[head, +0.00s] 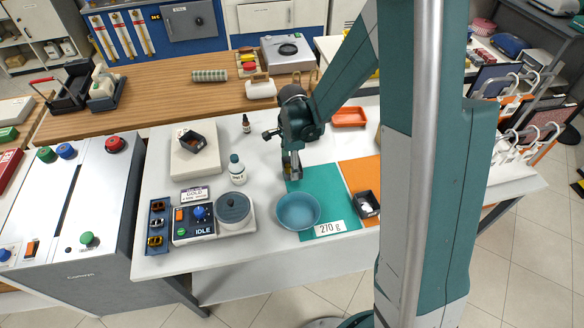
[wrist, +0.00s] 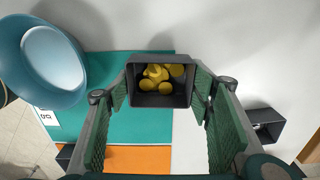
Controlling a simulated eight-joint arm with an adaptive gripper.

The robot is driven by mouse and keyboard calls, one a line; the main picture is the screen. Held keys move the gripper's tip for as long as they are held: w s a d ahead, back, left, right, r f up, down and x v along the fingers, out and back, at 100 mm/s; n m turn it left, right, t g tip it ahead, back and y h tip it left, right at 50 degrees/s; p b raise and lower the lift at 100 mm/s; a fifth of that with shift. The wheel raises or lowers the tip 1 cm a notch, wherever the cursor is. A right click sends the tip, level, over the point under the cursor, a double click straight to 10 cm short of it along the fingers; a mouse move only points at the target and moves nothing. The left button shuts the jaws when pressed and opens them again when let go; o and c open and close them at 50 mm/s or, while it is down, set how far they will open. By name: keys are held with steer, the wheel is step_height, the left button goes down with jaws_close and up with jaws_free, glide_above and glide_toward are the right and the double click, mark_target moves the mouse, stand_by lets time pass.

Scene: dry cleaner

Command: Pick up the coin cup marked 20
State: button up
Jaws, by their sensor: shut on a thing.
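My gripper (head: 292,165) points down at the far left corner of the teal mat (head: 318,186). In the wrist view its two green-padded fingers (wrist: 160,97) are shut on a dark square cup (wrist: 160,59), one on each side. Several yellow coins lie inside it. No number is readable on this cup, and I cannot tell whether it touches the surface below. Another dark cup (head: 366,204), with something white in it, stands right of the blue bowl (head: 298,210).
A dark box (wrist: 264,124) lies beyond the gripper, near the orange tray (head: 349,117). White bottle (head: 237,170) and control panel (head: 193,226) stand left.

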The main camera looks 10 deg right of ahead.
step_height(320, 180, up, 8)
steer(key=p, duration=0.1)
stand_by(0.4)
